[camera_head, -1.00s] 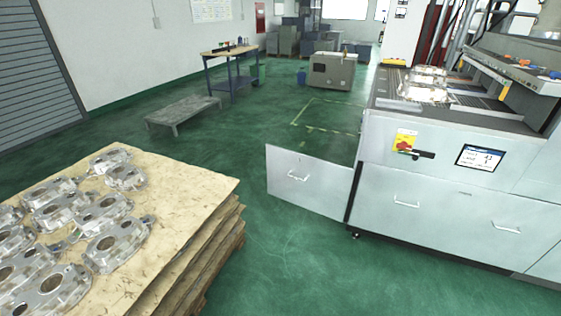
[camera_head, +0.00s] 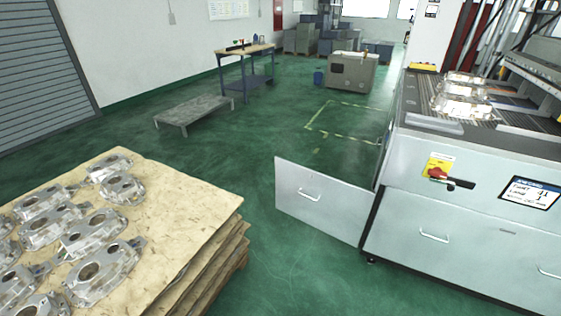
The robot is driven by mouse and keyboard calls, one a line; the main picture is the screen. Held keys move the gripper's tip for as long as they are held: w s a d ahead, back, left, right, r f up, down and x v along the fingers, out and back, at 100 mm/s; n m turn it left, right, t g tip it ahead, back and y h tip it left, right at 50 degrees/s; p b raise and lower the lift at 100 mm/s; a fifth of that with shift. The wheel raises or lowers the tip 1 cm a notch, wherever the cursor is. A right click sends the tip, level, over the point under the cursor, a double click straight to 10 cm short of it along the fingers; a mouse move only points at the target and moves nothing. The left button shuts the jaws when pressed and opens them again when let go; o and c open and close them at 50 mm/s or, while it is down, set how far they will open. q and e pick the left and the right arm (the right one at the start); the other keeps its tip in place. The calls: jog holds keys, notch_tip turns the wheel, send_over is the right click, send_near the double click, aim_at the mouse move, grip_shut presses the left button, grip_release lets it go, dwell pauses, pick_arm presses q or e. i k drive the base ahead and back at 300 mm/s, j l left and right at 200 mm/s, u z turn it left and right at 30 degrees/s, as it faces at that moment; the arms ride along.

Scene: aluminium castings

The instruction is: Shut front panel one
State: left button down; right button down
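One front panel (camera_head: 322,199) of the grey machine stands swung open, sticking out to the left from the machine's front left corner. It has a small bar handle (camera_head: 309,195) on its face. The machine's other front panels are closed, including the one with a handle (camera_head: 434,237) right beside the open one. No panel number is readable. Neither of my grippers shows in the head view.
A pallet stack (camera_head: 207,207) with several aluminium castings (camera_head: 106,268) stands at the lower left. Green floor (camera_head: 268,279) lies free between it and the machine (camera_head: 478,180). A low grey platform (camera_head: 186,112) and a workbench (camera_head: 246,58) stand farther back.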

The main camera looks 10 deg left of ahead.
aim_at(340, 209)
jog(key=i, duration=0.9)
jog(key=i+l+u, duration=0.1)
jog(key=i, duration=0.8)
